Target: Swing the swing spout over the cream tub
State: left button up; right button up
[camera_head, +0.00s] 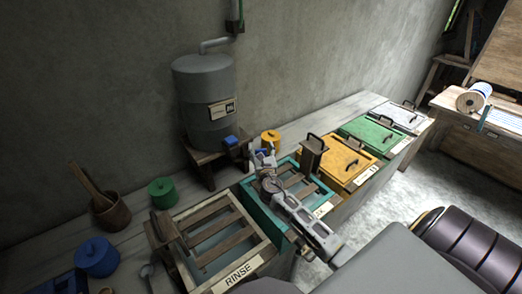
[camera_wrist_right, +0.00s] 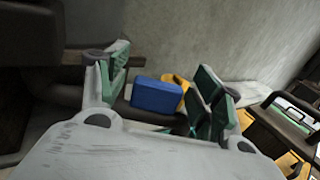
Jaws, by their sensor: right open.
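The swing spout shows as a dark brown arm at the foot of the grey barrel, with a blue grip block (camera_head: 231,141) on it. In the right wrist view the blue block (camera_wrist_right: 157,97) lies between my spread fingers, with no clear contact. My right gripper (camera_head: 264,157) is open above the back of the teal tub (camera_head: 256,208), just right of the blue block. The cream tub (camera_head: 255,247), labelled RINSE, stands left of the teal tub with wooden slats across it. The spout's tip is hard to make out behind my gripper. My left gripper is out of view.
The grey barrel (camera_head: 205,100) stands on a wooden stand against the wall. A yellow pot (camera_head: 270,139) is close behind my right gripper. Yellow (camera_head: 343,158), green (camera_head: 372,132) and white (camera_head: 399,114) lidded tubs continue right. Green and blue pots and a mortar stand left.

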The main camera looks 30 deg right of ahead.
grip_shut()
dwell(0.6)
